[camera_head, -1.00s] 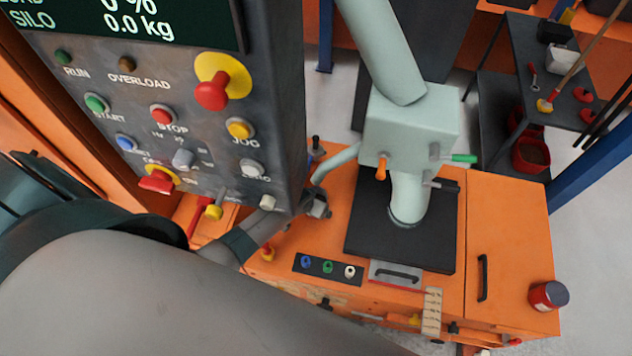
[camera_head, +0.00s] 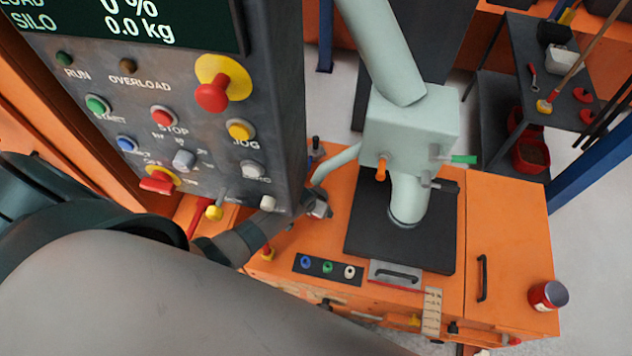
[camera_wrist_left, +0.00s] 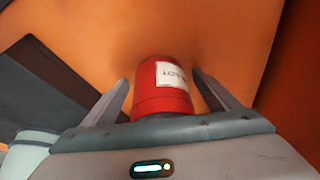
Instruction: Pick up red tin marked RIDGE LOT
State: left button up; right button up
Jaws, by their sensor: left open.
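In the left wrist view a red tin (camera_wrist_left: 162,98) with a white label ending in LOT stands between the two fingers of my left gripper (camera_wrist_left: 161,80). The fingers are open, with a gap on each side of the tin. Its lower end is hidden by the gripper body. In the head view a red tin (camera_head: 541,294) with a blue-grey end and a pale label sits at the front right corner of the orange bench (camera_head: 510,220). I cannot tell whether both views show the same tin. My left gripper's fingers do not show clearly in the head view. My right gripper is not in view.
A grey control panel (camera_head: 210,130) with buttons and switches fills the upper left. A pale green machine box (camera_head: 410,130) with pipes stands on a black plate (camera_head: 365,235). Black handles are on the bench. A dark shelf (camera_head: 545,75) with tools stands at the back right.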

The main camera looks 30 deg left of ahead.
pick_arm(q)
jog(key=c, duration=1.3)
jog(key=shift+s+r, duration=0.1)
jog(key=shift+s+r, duration=0.6)
jog(key=s+r+b, duration=0.1)
jog(key=s+r, duration=0.5)
jog(key=s, duration=0.6)
jog(key=shift+s+d+r, duration=0.15)
jog(key=shift+s+r, duration=0.15)
